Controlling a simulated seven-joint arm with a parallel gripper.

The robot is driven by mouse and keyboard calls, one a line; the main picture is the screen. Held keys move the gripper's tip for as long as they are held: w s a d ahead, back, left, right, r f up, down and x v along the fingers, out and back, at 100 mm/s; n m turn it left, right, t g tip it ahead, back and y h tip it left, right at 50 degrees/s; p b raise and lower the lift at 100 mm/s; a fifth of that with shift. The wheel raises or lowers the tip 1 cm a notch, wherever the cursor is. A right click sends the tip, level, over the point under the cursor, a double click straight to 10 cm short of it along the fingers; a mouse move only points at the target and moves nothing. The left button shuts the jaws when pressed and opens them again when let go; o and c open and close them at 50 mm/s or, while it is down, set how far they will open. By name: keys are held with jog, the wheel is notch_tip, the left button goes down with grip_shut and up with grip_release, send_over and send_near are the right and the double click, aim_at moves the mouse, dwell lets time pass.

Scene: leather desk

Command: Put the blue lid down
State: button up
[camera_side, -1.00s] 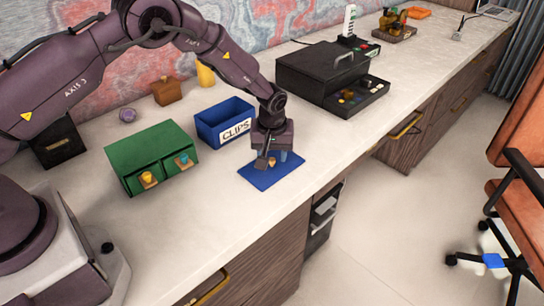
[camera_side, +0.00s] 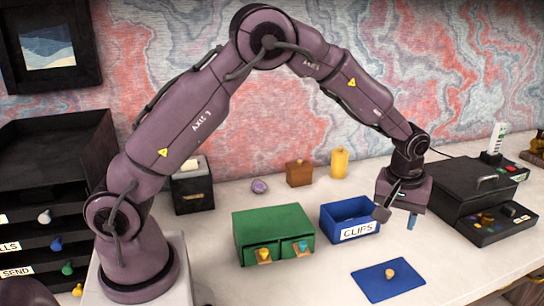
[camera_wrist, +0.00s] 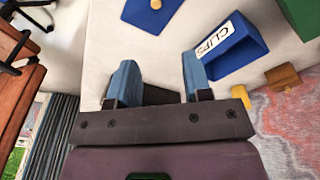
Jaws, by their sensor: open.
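The blue lid (camera_side: 388,281) is a flat blue plate with a small tan knob (camera_side: 390,273) on top. It lies flat on the desk in front of the blue box (camera_side: 350,222) labelled CLIPS. The lid also shows at the top of the wrist view (camera_wrist: 143,14), with the box (camera_wrist: 232,52) to its right. My gripper (camera_side: 396,216) is open and empty. It hangs above the desk to the right of the box, up and away from the lid. Its two blue fingers stand apart in the wrist view (camera_wrist: 158,80). The box's top is open.
A green cabinet (camera_side: 273,232) with two small drawers stands left of the box. A black case (camera_side: 472,188) with a tray of small items stands to the right. A brown box, a yellow canister and a purple ball stand behind. Bare desk surrounds the lid.

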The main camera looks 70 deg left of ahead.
jog(key=s+a+r+m+t+h, duration=0.1)
jog(key=s+r+m, duration=0.2)
jog(key=s+r, duration=0.6)
jog(key=s+a+r+m+t, duration=0.1)
jog(key=s+r+m+t, duration=0.1)
jog(key=s+r, duration=0.7)
jog(key=s+m+t, duration=0.1)
jog(key=s+m, duration=0.2)
jog(key=s, duration=0.7)
jog(key=shift+s+a+f, duration=0.2)
jog(key=shift+a+f, duration=0.15)
jog(key=shift+a, duration=0.05)
